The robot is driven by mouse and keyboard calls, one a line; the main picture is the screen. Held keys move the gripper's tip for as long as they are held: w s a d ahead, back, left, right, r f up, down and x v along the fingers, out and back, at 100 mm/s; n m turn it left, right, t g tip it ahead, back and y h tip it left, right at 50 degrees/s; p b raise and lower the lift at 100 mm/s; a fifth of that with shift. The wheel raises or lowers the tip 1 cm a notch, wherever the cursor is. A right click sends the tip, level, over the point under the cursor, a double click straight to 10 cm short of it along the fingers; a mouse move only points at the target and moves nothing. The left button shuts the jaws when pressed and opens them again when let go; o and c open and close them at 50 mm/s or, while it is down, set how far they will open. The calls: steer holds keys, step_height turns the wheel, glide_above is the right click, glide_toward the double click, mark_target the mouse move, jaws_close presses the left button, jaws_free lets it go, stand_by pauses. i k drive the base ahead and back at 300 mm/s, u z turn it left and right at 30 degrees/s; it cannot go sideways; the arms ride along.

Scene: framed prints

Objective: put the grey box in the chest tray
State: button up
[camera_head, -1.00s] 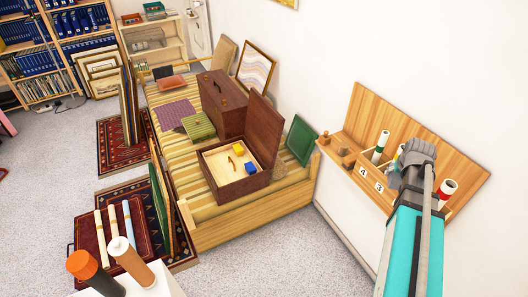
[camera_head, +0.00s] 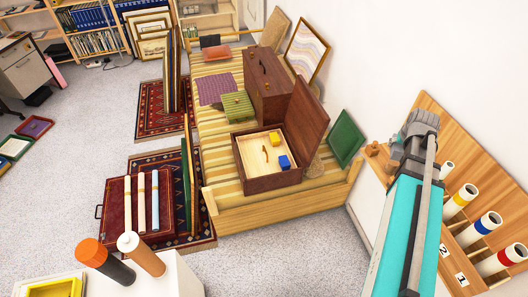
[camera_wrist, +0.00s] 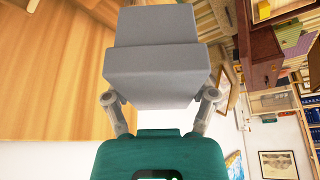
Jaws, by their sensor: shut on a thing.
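My gripper (camera_wrist: 158,97) is shut on the grey box (camera_wrist: 156,50) in the wrist view, with a finger at each side of its lower part. In the head view the grey box (camera_head: 426,117) is at the end of my raised arm, in front of the wooden wall board. The open dark wooden chest (camera_head: 250,183) stands on the striped bench at centre, left of my gripper and apart from it. Its lid is tilted up at the right. The pale chest tray (camera_head: 247,160) inside holds a yellow block (camera_head: 275,138), a blue block (camera_head: 284,161) and a small brown piece.
A wall rack (camera_head: 450,245) with several white tubes is at right, beside my arm. A closed brown case (camera_head: 268,95) and a green panel (camera_head: 347,138) stand near the chest.

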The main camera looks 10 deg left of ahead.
mark_target(249, 148)
steer(key=u, duration=0.3)
steer(key=i, duration=1.15)
steer(key=u, duration=0.45)
